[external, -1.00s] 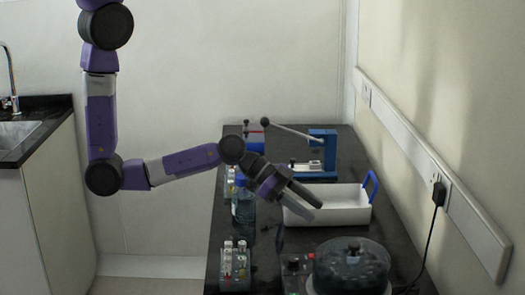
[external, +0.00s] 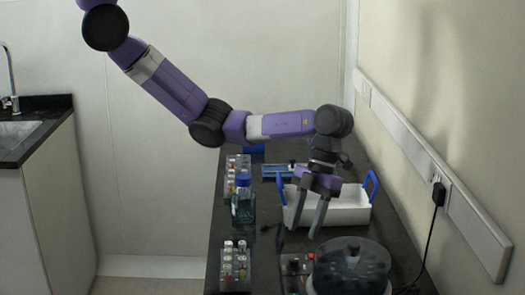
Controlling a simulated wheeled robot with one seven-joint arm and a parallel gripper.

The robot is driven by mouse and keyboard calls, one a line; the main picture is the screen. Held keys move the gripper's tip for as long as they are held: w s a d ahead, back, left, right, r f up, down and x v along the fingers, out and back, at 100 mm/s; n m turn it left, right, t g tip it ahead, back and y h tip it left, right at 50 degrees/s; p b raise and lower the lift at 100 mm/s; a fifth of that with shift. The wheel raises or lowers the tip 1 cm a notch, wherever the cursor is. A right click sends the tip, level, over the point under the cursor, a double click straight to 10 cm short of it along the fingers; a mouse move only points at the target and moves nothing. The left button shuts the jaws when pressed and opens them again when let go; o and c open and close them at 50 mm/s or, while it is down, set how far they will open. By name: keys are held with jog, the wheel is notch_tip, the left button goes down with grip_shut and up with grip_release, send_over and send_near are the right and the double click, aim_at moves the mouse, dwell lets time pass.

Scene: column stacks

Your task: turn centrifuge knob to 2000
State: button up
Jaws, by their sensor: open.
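The centrifuge (external: 351,268) stands at the front right of the dark bench, with a round, see-through dark lid. Its control panel (external: 297,268) is on its left side and carries small knobs and a red part. The knob's setting is too small to read. My gripper (external: 302,232) points down, open and empty, above and behind the control panel, in front of the white tray. Its two fingers are apart and it appears to touch nothing.
A white tray (external: 350,213) with blue handles stands behind the centrifuge. A blue-capped bottle (external: 243,204) and tube racks (external: 235,268) line the bench's left side. A black cable (external: 431,240) hangs at the right wall.

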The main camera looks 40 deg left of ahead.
aim_at(296, 268)
jog(key=shift+p+x, duration=0.7)
jog(key=shift+x, duration=3.2)
jog(key=shift+s, duration=0.1)
grip_shut()
